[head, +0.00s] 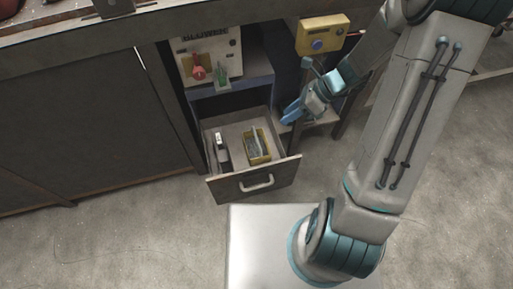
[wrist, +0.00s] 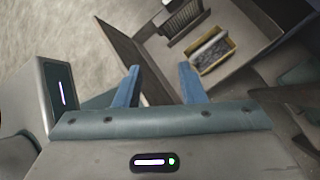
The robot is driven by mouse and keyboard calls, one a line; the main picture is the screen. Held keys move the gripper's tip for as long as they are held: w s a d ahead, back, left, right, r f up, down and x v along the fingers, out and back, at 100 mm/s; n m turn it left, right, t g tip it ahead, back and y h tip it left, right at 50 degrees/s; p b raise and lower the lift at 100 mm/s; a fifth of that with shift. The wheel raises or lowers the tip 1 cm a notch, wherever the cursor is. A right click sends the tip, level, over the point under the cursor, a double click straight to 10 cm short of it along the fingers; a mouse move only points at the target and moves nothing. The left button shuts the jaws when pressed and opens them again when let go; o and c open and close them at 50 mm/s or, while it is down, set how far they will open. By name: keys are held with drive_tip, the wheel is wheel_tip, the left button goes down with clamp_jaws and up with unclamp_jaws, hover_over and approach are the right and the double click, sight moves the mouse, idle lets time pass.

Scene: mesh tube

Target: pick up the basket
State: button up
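The basket looks to be the small yellow open-topped container (head: 266,153) in the right part of the open drawer (head: 220,128). Something grey lies inside it. It also shows in the wrist view (wrist: 230,58), beyond the right finger. My gripper (head: 287,117) is above and to the right of the drawer in the head view, apart from the basket. In the wrist view its two blue fingers (wrist: 158,78) are spread apart with nothing between them.
A dark object with a pale top (head: 221,150) lies in the drawer left of the basket. The drawer front with its handle (head: 257,183) stands pulled out. A white box with a red part (head: 207,60) and a yellow box (head: 322,35) sit behind, under the bench.

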sight(257, 140)
drive_tip(key=w+f+m+t+y+b, duration=0.1)
drive_tip(key=f+m+b, duration=0.1)
drive_tip(key=f+m, duration=0.2)
drive_tip(key=w+f+m+y+b, duration=0.1)
drive_tip(key=f+m, duration=0.3)
drive_tip(key=f, duration=0.4)
drive_tip(key=w+f+m+t+y+b, duration=0.1)
drive_tip(key=w+f+m+b, duration=0.1)
drive_tip(key=f, duration=0.4)
drive_tip(key=shift+w+d+f+m+t+b, duration=0.1)
drive_tip(key=shift+f+m+t+b, duration=0.1)
drive_tip(key=shift+m+b, duration=0.3)
drive_tip(key=shift+w+d+f+m+t+b, duration=0.15)
drive_tip(key=shift+m+b, duration=0.15)
drive_tip(key=shift+m, duration=0.3)
drive_tip(key=b+x, duration=0.3)
drive_tip(key=x, duration=0.6)
drive_tip(key=shift+s+f, duration=0.1)
drive_tip(key=shift+s, duration=0.05)
drive_tip(key=a+f+b, duration=0.2)
drive_tip(key=a+f, duration=0.1)
drive_tip(key=shift+b, duration=0.3)
drive_tip(key=shift+w+a+f, duration=0.1)
drive_tip(key=shift+w+a, duration=0.1)
drive_tip(key=shift+a, duration=0.25)
clamp_jaws()
